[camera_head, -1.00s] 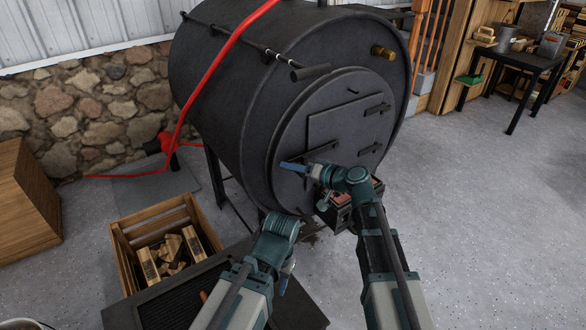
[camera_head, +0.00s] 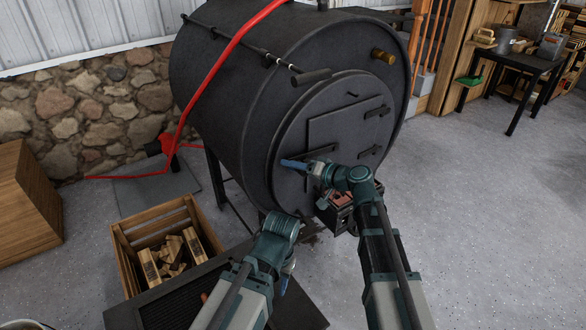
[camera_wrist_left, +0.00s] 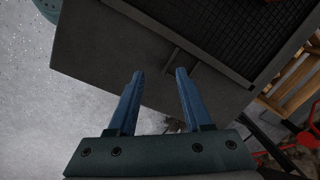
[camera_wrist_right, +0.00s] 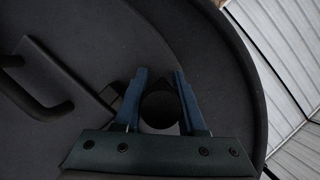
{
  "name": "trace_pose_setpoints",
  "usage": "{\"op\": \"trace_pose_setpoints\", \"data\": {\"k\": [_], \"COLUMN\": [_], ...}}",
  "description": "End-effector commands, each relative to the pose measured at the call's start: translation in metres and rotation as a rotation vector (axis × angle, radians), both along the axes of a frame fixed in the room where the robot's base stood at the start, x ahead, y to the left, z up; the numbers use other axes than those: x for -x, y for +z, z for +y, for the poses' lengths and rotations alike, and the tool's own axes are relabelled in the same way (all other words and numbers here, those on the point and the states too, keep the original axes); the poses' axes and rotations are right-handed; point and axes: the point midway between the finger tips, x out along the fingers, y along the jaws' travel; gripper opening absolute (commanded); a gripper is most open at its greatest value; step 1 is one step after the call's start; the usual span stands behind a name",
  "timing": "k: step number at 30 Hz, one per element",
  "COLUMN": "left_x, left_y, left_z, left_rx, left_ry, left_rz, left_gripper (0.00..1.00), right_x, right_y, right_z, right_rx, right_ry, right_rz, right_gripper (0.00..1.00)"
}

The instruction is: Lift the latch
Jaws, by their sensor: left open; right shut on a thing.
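The black barrel stove (camera_head: 240,70) has a round front with a rectangular door (camera_head: 340,125). The latch (camera_head: 325,150) is a dark bar at the door's left edge, partly hidden by my right gripper (camera_head: 290,163). In the right wrist view, the blue fingers of that gripper (camera_wrist_right: 160,72) are shut on the latch's dark round handle (camera_wrist_right: 160,108), which sits between them. My left gripper (camera_wrist_left: 159,74) is open and empty in the left wrist view, above a dark slab (camera_wrist_left: 110,50). In the head view it is mostly hidden behind my left arm.
A wooden crate (camera_head: 120,245) with firewood stands left of the stove. A dark box (camera_head: 338,218) is below the door, partly behind my right arm. A side table (camera_head: 520,62) stands far right. Open floor lies right.

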Motion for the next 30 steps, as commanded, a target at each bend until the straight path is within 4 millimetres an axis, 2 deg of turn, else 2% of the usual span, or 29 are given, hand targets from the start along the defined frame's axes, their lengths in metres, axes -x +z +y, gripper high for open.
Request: {"op": "trace_pose_setpoints", "data": {"k": [1, 6, 15, 21, 30], "left_x": [0.000, 0.000, 0.001, 0.001, 0.001], "left_y": [0.009, 0.024, 0.045, 0.053, 0.058], "left_z": [0.000, -0.001, -0.001, -0.001, -0.001], "left_rx": [0.001, 0.004, 0.007, 0.007, 0.007], "left_ry": [0.000, 0.001, 0.002, 0.002, 0.002], "left_rz": [0.000, 0.001, 0.002, 0.002, 0.002], "left_gripper": [0.50, 0.50, 0.50, 0.50, 0.50], "right_x": [-0.003, -0.006, -0.017, -0.025, -0.034], "right_y": [0.011, 0.037, 0.079, 0.099, 0.116], "right_z": [-0.003, -0.007, -0.021, -0.032, -0.046], "right_rx": [-0.030, -0.147, -0.364, -0.483, -0.597], "right_ry": [-0.010, -0.010, -0.009, -0.009, -0.010], "right_rz": [0.020, 0.104, 0.261, 0.348, 0.432], "right_gripper": [0.00, 0.00, 0.00, 0.00, 0.00]}}
